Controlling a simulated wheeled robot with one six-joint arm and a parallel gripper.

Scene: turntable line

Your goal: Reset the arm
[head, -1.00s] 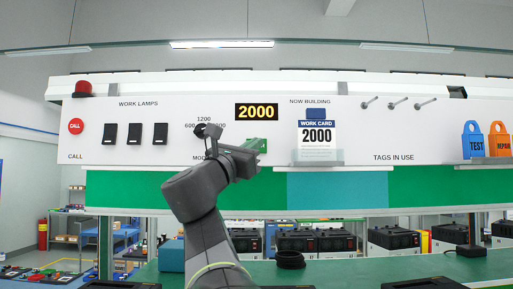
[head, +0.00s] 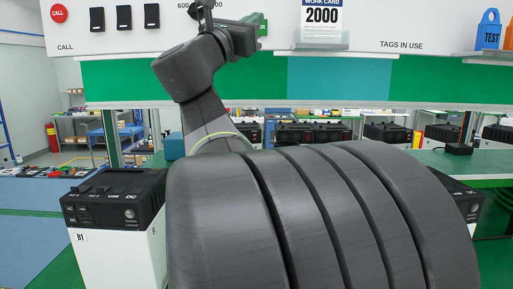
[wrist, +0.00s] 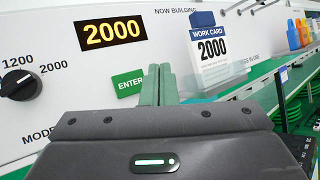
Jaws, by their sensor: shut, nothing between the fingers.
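My gripper (wrist: 158,85) is shut and empty in the wrist view, its two green fingers pressed together. They stand in front of the white panel (wrist: 90,75), just right of the green ENTER button (wrist: 128,85). Whether the tips touch the panel cannot be told. In the head view my gripper (head: 258,24) is small, at the end of my raised arm, close to the panel and partly over the ENTER button. A black mode knob (wrist: 20,85) is left of it, and a yellow 2000 display (wrist: 112,32) is above left.
A work card (head: 321,18) reading 2000 sits in a holder right of my gripper. Blue TEST (head: 488,30) and orange tags hang at the far right. A black-topped power unit (head: 115,215) marked B1 stands lower left. My own dark ribbed body part fills the lower middle.

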